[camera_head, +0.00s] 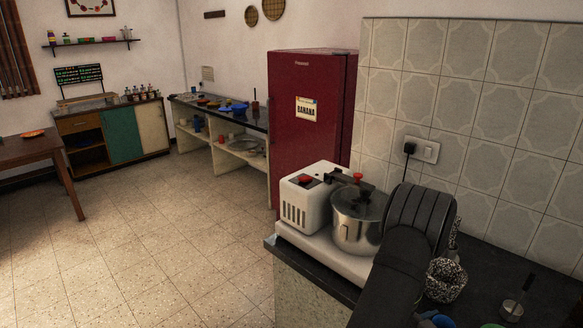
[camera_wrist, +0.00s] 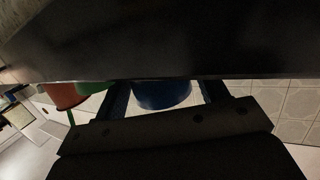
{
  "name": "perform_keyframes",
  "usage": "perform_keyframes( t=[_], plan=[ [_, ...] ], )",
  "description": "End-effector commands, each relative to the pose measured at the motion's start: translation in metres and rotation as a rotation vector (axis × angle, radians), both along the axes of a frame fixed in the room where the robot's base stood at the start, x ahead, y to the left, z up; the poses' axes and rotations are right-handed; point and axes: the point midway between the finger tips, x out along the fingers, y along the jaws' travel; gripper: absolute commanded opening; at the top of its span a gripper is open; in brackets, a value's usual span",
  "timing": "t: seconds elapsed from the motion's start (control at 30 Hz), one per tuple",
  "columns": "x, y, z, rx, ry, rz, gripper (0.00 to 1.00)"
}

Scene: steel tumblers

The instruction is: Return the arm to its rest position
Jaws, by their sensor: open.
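My gripper (camera_wrist: 163,88) shows in the wrist view with its two dark fingers spread apart. A blue rounded thing (camera_wrist: 163,96) shows in the gap between the fingers. Whether it touches them or lies beyond them I cannot tell. In the head view my dark arm reaches up from the bottom edge over the right-hand counter, and its gripper end cannot be made out. No steel tumbler is clearly recognisable in either view.
A white grinder with a steel pot (camera_head: 357,222) stands on the dark counter (camera_head: 548,300), close beside my arm. A small cup with a stick (camera_head: 511,309) stands at right. A tiled wall (camera_head: 480,90) rises behind. Orange (camera_wrist: 65,95) and green (camera_wrist: 92,88) things show in the wrist view.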

Motion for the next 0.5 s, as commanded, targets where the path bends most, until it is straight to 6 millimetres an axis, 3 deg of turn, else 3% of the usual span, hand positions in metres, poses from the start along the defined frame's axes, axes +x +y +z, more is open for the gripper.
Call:
perform_keyframes(
  t=[0.5],
  plan=[
    [-0.0001,0.0004,0.0118,0.001,0.001,0.0,0.67]
  ],
)
